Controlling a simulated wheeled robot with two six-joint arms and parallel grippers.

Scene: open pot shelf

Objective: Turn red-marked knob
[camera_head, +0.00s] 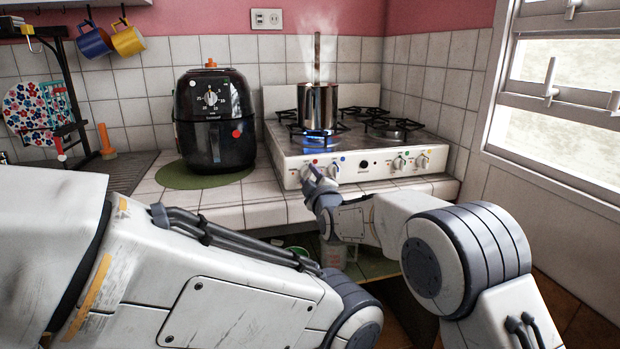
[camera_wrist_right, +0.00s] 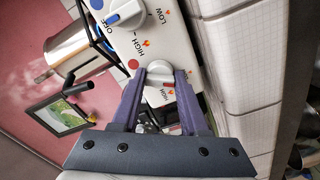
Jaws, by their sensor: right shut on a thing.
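The white stove (camera_head: 365,158) has a row of knobs on its front panel. The red-marked knob (camera_wrist_right: 159,70) sits between the fingers of my right gripper (camera_wrist_right: 160,98) in the right wrist view, with a red dot beside it. The right gripper is shut on this knob. In the head view my right gripper (camera_head: 316,182) is at the left end of the panel and hides most of that knob. The blue-marked knob (camera_head: 334,170) is just to its right; it also shows in the right wrist view (camera_wrist_right: 126,16). My left gripper is out of view.
A steaming metal pot (camera_head: 318,108) stands on the left burner over a blue flame. A black air fryer (camera_head: 213,120) stands on a green mat (camera_head: 180,177) left of the stove. A window (camera_head: 560,95) is at right. Mugs (camera_head: 95,42) hang at upper left.

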